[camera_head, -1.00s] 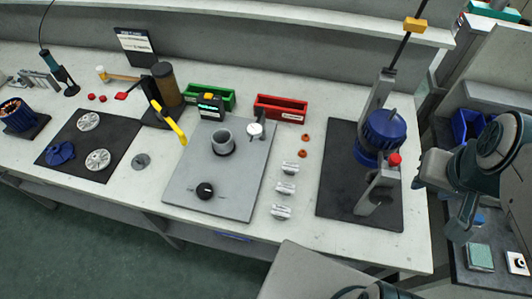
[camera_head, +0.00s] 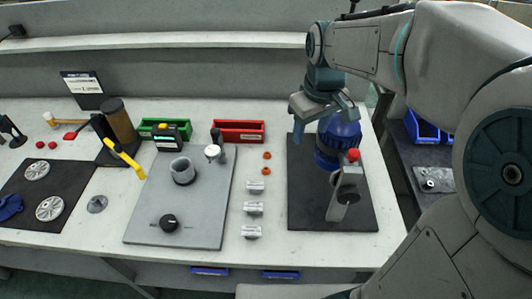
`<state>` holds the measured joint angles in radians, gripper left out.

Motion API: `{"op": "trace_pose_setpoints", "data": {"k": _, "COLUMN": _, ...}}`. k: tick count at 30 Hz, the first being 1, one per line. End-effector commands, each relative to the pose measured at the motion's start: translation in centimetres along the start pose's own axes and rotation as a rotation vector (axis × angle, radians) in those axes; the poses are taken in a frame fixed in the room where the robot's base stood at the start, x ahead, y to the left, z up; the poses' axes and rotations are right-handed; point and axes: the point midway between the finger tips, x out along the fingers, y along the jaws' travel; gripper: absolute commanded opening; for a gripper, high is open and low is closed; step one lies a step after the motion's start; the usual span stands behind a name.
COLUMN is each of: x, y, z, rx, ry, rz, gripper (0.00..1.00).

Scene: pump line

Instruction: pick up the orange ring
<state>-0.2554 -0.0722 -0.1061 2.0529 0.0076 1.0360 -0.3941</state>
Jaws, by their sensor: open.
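Two small orange rings lie on the pale bench, right of the red bin: a farther one (camera_head: 267,155) and a nearer one (camera_head: 265,171). They are apart from each other, and nothing covers them. My gripper (camera_head: 318,120) is open above the back of the black mat, to the right of the rings and higher than the bench. It is apart from both rings. I see nothing held in it, though part of the fingers blends with the blue motor behind.
A blue motor (camera_head: 338,146) on a stand with a red knob (camera_head: 353,155) stands on the black mat (camera_head: 305,212) under my gripper. The red bin (camera_head: 238,131) is left of the rings. Several silver fittings (camera_head: 254,208) stand in front of them. A grey plate (camera_head: 205,222) lies left.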

Motion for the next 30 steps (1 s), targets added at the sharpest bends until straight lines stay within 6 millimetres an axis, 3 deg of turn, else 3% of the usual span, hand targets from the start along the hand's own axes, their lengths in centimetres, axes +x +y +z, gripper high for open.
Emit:
{"op": "trace_pose_setpoints", "data": {"k": 1, "x": 1.7, "y": -0.1, "z": -1.4, "rx": -0.048, "ry": -0.022, "rz": -0.006, "gripper": 0.52}}
{"op": "trace_pose_setpoints", "data": {"k": 9, "x": 8.1, "y": -1.3, "z": -8.4, "rx": -0.317, "ry": -0.119, "rz": -0.026, "gripper": 0.52}}
{"op": "trace_pose_setpoints", "data": {"k": 15, "x": 12.8, "y": -2.9, "z": -12.5, "rx": -0.492, "ry": -0.182, "rz": -0.031, "gripper": 0.52}}
{"op": "trace_pose_setpoints", "data": {"k": 22, "x": 15.5, "y": -4.1, "z": -14.6, "rx": -0.596, "ry": -0.22, "rz": -0.033, "gripper": 0.52}}
{"op": "trace_pose_setpoints", "data": {"k": 26, "x": 16.7, "y": -4.2, "z": -14.6, "rx": -0.611, "ry": -0.227, "rz": -0.034, "gripper": 0.52}}
{"op": "trace_pose_setpoints", "data": {"k": 30, "x": 19.3, "y": -4.1, "z": -13.9, "rx": -0.609, "ry": -0.23, "rz": -0.035, "gripper": 0.52}}
